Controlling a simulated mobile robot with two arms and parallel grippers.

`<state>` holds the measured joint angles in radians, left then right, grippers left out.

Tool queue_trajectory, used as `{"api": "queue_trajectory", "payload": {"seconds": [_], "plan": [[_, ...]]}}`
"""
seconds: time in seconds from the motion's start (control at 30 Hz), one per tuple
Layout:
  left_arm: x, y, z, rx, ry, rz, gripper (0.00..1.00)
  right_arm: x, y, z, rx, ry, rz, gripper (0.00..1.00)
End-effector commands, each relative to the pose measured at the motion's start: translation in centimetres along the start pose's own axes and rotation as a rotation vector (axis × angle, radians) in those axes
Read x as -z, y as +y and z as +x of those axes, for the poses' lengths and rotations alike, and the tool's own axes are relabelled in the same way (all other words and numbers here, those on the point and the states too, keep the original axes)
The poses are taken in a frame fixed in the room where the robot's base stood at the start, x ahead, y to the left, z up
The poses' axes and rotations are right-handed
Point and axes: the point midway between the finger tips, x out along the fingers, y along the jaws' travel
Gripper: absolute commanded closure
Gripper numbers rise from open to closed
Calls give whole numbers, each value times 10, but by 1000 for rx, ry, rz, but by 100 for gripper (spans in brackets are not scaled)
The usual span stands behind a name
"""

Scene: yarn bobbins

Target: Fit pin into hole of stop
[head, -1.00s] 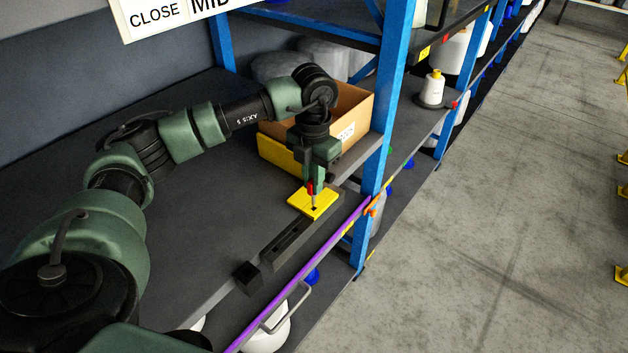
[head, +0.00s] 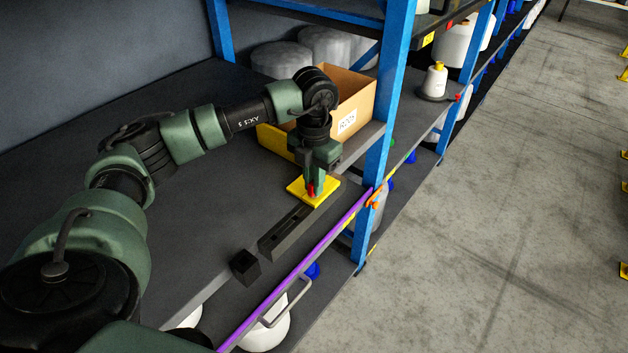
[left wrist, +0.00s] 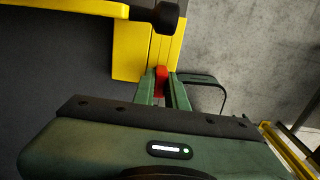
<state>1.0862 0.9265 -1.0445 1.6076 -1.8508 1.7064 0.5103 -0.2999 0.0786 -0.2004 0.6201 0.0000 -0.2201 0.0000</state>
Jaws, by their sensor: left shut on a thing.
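My left gripper (head: 311,190) is shut on the red pin (head: 310,189), low over the yellow stop (head: 326,199) on the grey shelf. The pin's red part shows between the fingers in the left wrist view (left wrist: 161,80). The pin's lower end and the stop's hole are hidden, so I cannot tell how deep the pin sits. The yellow stop also shows in the left wrist view (left wrist: 128,55), just beyond the fingertips. My right gripper is not in view.
A cardboard box (head: 350,97) stands just behind my left gripper. A slotted dark bar (head: 285,234) and a small dark block (head: 245,266) lie in front along the shelf edge. A blue rack post (head: 384,110) rises at right. The shelf's left part is clear.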

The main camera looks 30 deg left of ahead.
Motion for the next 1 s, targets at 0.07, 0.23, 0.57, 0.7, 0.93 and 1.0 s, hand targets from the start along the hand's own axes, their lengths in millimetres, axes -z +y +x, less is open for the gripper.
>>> {"api": "queue_trajectory", "payload": {"seconds": [0.07, 0.23, 0.57, 0.7, 0.93, 1.0], "plan": [[0, 0, 1, 0, -1, 0, 100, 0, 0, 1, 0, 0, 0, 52], [0, 0, 1, 0, 0, 0, 100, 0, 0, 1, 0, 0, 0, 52], [0, 0, 4, 0, 0, 0, 100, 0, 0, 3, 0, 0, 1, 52], [0, 0, 7, 0, 0, 0, 100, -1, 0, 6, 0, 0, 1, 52], [0, 0, 7, 0, 0, 0, 62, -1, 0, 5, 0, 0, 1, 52], [0, 0, 6, 0, 0, 0, 62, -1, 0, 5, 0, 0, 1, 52]]}}
